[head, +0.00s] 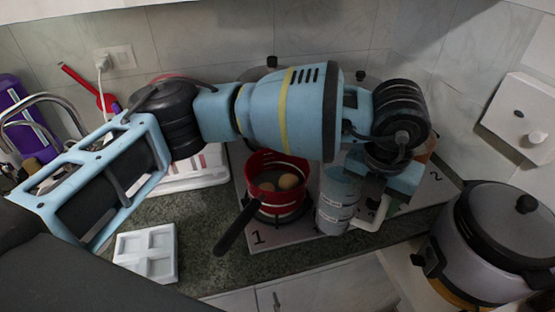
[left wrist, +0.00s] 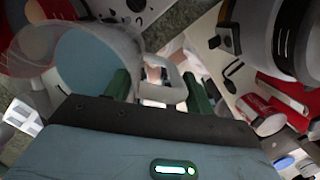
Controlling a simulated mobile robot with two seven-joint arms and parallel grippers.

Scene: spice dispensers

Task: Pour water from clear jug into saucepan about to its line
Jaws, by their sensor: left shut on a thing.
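The red saucepan (head: 262,163) sits on the mat area marked 1, its black handle pointing to the front left. Round brownish things, like eggs, lie inside; its line cannot be made out for certain. The clear jug (head: 334,205) is just right of the saucepan and looks about upright, with pale bluish water inside. I cannot tell whether its base touches the mat. My left gripper (head: 380,203) is shut on the jug's pale handle (head: 368,224). In the left wrist view the handle (left wrist: 160,88) lies between the green fingers, with the jug (left wrist: 95,62) at left. My right gripper is not seen.
A grey cooker (head: 492,245) stands at the right. A white divided tray (head: 146,254) lies on the counter front left. The numbered mat (head: 290,234) lies beneath the saucepan. A sink tap (head: 35,100) is at far left. My left arm hides much of the counter's back.

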